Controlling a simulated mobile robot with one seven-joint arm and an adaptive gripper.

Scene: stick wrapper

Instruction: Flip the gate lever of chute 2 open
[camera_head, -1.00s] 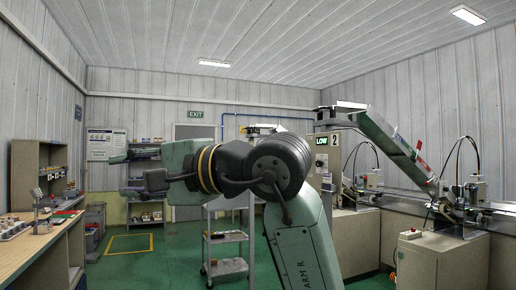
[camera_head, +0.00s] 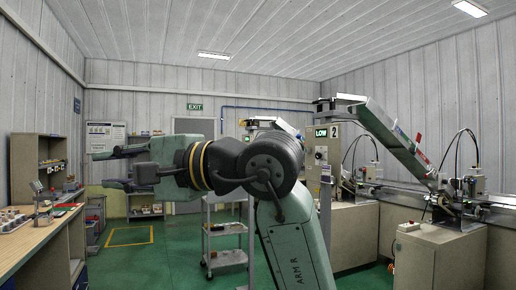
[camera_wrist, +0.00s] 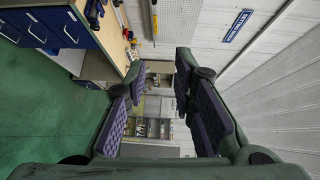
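The sign reading "2" (camera_head: 337,132), with a green "LOW" display (camera_head: 321,133) beside it, stands on a post right of centre in the head view. A sloping grey-green chute (camera_head: 385,130) runs down to the right from near this sign to a machine. A small red piece (camera_head: 418,138) stands on the chute's upper side; I cannot tell whether it is the gate lever. My gripper (camera_head: 108,170) is at the left, far from the chute, with its fingers apart and empty. The wrist view also shows the open fingers (camera_wrist: 158,85), facing shelves and a workbench.
A wooden workbench (camera_head: 35,240) with small items runs along the left. A grey trolley (camera_head: 226,240) stands behind my arm. Machine cabinets (camera_head: 440,255) fill the right side. Green floor is open around the yellow floor marking (camera_head: 130,238).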

